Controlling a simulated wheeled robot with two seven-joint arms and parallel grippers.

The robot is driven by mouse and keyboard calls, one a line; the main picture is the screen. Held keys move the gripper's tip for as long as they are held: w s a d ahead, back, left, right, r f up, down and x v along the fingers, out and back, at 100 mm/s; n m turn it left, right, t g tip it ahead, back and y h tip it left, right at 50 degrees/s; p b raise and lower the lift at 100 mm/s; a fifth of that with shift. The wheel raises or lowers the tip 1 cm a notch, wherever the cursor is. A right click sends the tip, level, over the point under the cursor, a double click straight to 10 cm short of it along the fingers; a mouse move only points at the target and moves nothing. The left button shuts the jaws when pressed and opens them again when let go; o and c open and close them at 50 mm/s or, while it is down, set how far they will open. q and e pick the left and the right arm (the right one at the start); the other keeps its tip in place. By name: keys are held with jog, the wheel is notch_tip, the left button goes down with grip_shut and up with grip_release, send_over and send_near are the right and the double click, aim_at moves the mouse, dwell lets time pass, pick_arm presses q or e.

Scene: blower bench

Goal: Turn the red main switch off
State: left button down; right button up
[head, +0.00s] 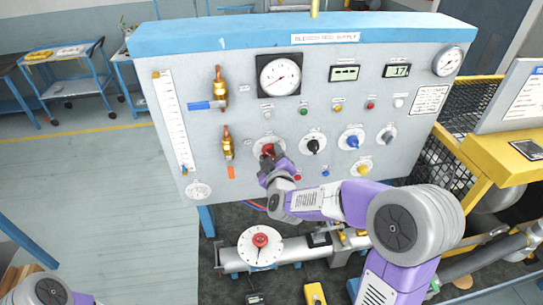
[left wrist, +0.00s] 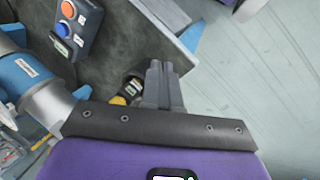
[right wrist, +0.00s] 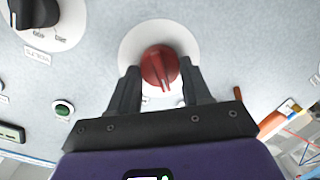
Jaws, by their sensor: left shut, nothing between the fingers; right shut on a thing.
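The red main switch (head: 268,149) is a round red knob on a white plate, low on the grey panel. It also shows in the right wrist view (right wrist: 159,66), where a pale pointer line on it runs toward the bottom of the picture, slightly tilted. My right gripper (head: 273,162) is shut on the red knob, with one finger on each side of it (right wrist: 161,80). The fingers hide part of the knob and plate in the head view. My left gripper (left wrist: 161,72) is shut and empty, away from the panel; the head view shows only part of my left arm.
Beside the red switch are a black knob (head: 313,147), a blue knob (head: 353,142) and a green button (head: 303,111). A valve with an orange handle (head: 231,172) is close on its left. Below stands a white dial (head: 260,247) on a pipe. The floor at left is clear.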

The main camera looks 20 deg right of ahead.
jog(key=o, duration=1.1)
jog(key=shift+c, duration=0.2)
jog(key=shift+s, duration=0.1)
jog(key=v, duration=0.7)
jog(key=shift+s+b, duration=0.2)
jog(key=shift+b, duration=0.15)
